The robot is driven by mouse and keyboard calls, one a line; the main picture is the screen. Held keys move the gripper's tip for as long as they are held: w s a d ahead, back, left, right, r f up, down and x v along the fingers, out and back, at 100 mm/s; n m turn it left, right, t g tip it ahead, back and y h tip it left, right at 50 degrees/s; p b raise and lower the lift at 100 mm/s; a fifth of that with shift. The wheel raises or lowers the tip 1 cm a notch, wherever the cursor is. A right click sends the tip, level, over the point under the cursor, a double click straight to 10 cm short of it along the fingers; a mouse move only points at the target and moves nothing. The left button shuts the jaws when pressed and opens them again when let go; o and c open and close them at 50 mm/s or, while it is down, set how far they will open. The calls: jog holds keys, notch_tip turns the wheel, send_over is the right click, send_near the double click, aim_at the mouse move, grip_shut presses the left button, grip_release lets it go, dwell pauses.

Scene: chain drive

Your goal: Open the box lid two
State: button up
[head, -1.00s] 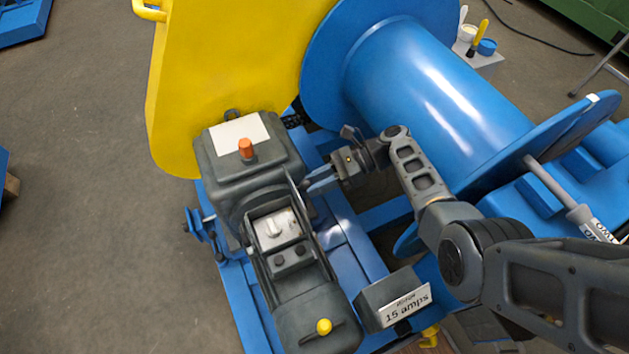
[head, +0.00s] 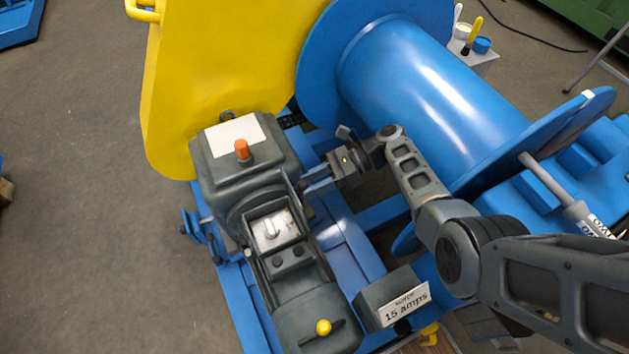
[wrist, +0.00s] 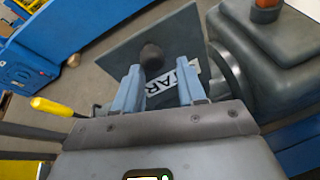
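The open motor terminal box (head: 270,262) shows a pale panel (head: 277,228) with a switch inside. In the wrist view, a flat grey lid (wrist: 115,62) with a dark round knob (wrist: 152,58) and a white label, partly hidden, reading "TAR", is tilted beside the motor. No marking shows whether it is lid two. My gripper (head: 308,187) is right of the box in the head view. In the wrist view my gripper (wrist: 158,72) has its blue fingers apart, with the knob near the left tip and a gap on the right. Firm contact is not visible.
The grey gear housing (head: 245,165) with an orange plug stands behind the box. A yellow guard (head: 220,60) and blue drum (head: 430,95) lie beyond. A "15 amps" block (head: 395,300) stands right of the motor. Open floor (head: 80,230) lies left.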

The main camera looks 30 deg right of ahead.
jog(key=v, duration=0.7)
jog(key=shift+d, duration=0.35)
jog(key=shift+s, duration=0.1)
